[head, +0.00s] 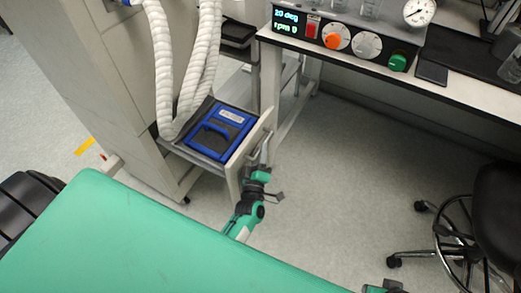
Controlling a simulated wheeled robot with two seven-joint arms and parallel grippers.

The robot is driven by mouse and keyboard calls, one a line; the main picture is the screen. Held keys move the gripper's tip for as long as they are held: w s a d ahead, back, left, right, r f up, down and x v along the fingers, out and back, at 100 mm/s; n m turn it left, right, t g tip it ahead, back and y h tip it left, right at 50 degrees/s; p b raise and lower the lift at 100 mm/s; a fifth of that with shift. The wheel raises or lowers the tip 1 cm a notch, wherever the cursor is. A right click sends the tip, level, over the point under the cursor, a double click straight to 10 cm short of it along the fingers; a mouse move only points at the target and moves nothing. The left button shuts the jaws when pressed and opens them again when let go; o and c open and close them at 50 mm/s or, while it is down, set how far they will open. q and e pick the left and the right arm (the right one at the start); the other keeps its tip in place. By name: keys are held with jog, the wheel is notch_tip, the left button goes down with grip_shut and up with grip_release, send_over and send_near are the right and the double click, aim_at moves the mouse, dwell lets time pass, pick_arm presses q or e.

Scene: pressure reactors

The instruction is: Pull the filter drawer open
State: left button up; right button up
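The filter drawer (235,165) stands out from the pale cabinet (115,75), with its light front panel towards the right. Inside it lies a blue-framed filter (220,129) with a dark middle and a blue handle. The drawer's grey bar handle (261,143) is on the outer face of the front panel. My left gripper (262,160) is at the lower part of this handle and overlaps it in the picture. Its fingers are too small and dark to tell whether they are closed around the bar. My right gripper is not in view; a small green and dark piece of mine shows at the bottom edge.
White ribbed hoses (158,65) hang down the cabinet beside the drawer. A bench (455,91) with a control panel (340,41) stands at the back right. A black wheeled chair (497,215) is at the right. The floor between drawer and chair is clear.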

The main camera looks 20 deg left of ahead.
pick_arm(q)
jog(key=v, duration=1.2)
jog(key=shift+s+d, duration=0.15)
jog(key=shift+s, duration=0.2)
